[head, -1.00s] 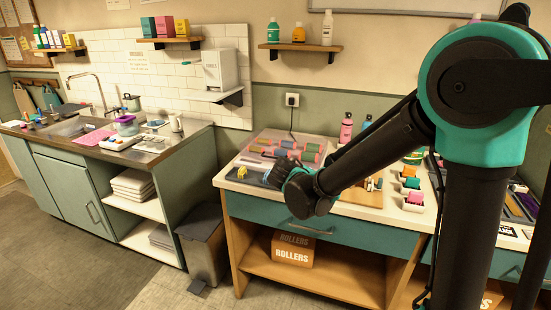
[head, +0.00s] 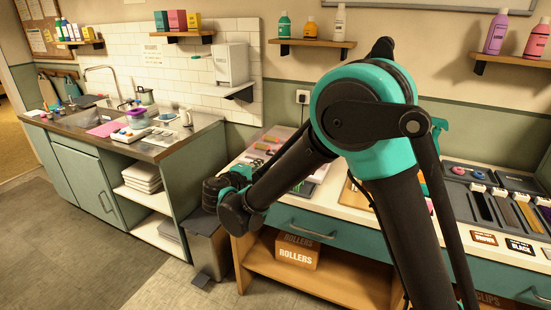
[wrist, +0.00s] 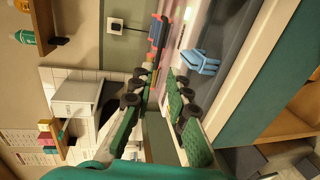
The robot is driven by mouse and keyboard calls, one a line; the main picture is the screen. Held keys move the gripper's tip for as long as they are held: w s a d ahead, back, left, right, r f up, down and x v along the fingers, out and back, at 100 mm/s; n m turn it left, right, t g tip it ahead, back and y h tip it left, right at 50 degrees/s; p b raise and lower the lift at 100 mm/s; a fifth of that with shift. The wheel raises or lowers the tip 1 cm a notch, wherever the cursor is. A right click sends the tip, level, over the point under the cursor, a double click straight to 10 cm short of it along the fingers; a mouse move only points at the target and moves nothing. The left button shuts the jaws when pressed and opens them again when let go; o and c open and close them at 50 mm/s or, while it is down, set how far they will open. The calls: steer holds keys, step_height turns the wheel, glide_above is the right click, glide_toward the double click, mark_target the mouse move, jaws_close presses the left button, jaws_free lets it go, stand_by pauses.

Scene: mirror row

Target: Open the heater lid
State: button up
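The heater appears to be the low case of coloured rollers (head: 268,147) on the white counter, partly hidden behind my arm. Its clear lid (head: 283,132) seems to lie flat over the rollers, but its edges are hard to make out. In the wrist view, red and blue rollers (wrist: 157,38) show just beyond the fingertips. My gripper (head: 226,190) is in front of the counter's left end in the head view. The wrist view shows my gripper (wrist: 162,76) with its two green-padded fingers apart and nothing between them.
A light blue object (wrist: 201,62) lies on the counter near the right finger. A grey bin (head: 208,245) stands below my gripper. A socket (head: 302,97) is on the wall behind. Trays of hair strands (head: 500,205) fill the counter's right. Floor is free at front left.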

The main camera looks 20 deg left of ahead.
steer(key=x, duration=1.3)
steer(key=shift+d, duration=0.1)
jaws_close()
